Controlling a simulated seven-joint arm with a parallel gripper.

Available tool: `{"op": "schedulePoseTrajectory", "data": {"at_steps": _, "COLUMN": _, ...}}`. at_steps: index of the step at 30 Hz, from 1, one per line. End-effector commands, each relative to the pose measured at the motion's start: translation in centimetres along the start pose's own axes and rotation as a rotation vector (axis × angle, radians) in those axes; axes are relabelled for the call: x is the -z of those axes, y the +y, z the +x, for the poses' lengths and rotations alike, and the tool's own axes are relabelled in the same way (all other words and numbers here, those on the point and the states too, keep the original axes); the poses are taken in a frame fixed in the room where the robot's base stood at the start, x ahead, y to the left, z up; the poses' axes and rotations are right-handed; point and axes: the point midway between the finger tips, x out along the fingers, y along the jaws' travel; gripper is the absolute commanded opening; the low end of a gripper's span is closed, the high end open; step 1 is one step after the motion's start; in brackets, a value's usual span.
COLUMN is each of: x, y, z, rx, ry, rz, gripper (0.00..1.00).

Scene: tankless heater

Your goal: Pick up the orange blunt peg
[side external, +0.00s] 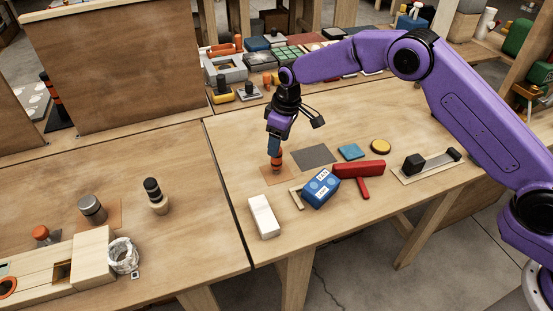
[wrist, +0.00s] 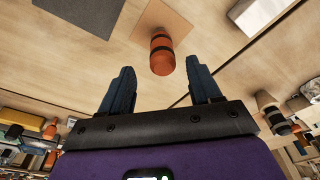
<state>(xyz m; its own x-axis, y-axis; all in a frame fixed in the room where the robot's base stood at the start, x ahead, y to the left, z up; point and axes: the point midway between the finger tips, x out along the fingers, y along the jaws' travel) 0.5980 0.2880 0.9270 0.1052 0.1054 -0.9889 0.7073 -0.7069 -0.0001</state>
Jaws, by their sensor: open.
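The orange blunt peg (side external: 276,160) stands on a thin tan square (side external: 266,175) on the table, in the middle of the side external view. It is an orange cylinder with dark bands. It also shows in the wrist view (wrist: 162,56), ahead of and between the fingers. My gripper (side external: 274,147) points down right above the peg in the side external view, and its fingers partly cover the peg's top. In the wrist view my gripper (wrist: 160,85) is open, with nothing between the fingers. Whether the fingers reach around the peg's top is hard to tell.
A white block (side external: 263,216), a blue box (side external: 321,188), a red tool (side external: 360,171) and a dark grey square (side external: 314,157) lie near the peg. A black-banded peg (side external: 156,196) and a metal cylinder (side external: 92,209) stand on the left table. Bare tabletop separates most of these.

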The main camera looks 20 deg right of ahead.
Motion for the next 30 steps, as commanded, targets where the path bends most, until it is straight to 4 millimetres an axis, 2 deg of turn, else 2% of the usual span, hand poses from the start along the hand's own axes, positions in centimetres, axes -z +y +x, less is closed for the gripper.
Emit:
{"op": "schedulePoseTrajectory", "data": {"at_steps": 4, "x": -0.1, "y": -0.1, "z": 1.0, "rx": 0.0, "ry": -0.001, "rz": 0.0, "gripper": 0.63}}
{"op": "schedulePoseTrajectory", "data": {"at_steps": 12, "x": -0.2, "y": -0.3, "z": 4.6, "rx": 0.0, "ry": -0.001, "rz": 0.001, "gripper": 0.63}}
{"op": "schedulePoseTrajectory", "data": {"at_steps": 16, "x": -0.2, "y": -0.3, "z": 5.3, "rx": 0.0, "ry": 0.001, "rz": 0.001, "gripper": 0.63}}
{"op": "schedulePoseTrajectory", "data": {"at_steps": 23, "x": -0.2, "y": -0.3, "z": 5.3, "rx": 0.0, "ry": 0.001, "rz": 0.001, "gripper": 0.63}}
{"op": "schedulePoseTrajectory", "data": {"at_steps": 28, "x": -0.2, "y": -0.3, "z": 5.3, "rx": 0.0, "ry": 0.001, "rz": 0.001, "gripper": 0.08}}
{"op": "schedulePoseTrajectory", "data": {"at_steps": 29, "x": -0.2, "y": -0.3, "z": 5.3, "rx": 0.0, "ry": 0.001, "rz": 0.001, "gripper": 0.0}}
{"op": "schedulePoseTrajectory", "data": {"at_steps": 30, "x": -0.2, "y": -0.3, "z": 5.3, "rx": 0.0, "ry": 0.001, "rz": 0.001, "gripper": 0.0}}
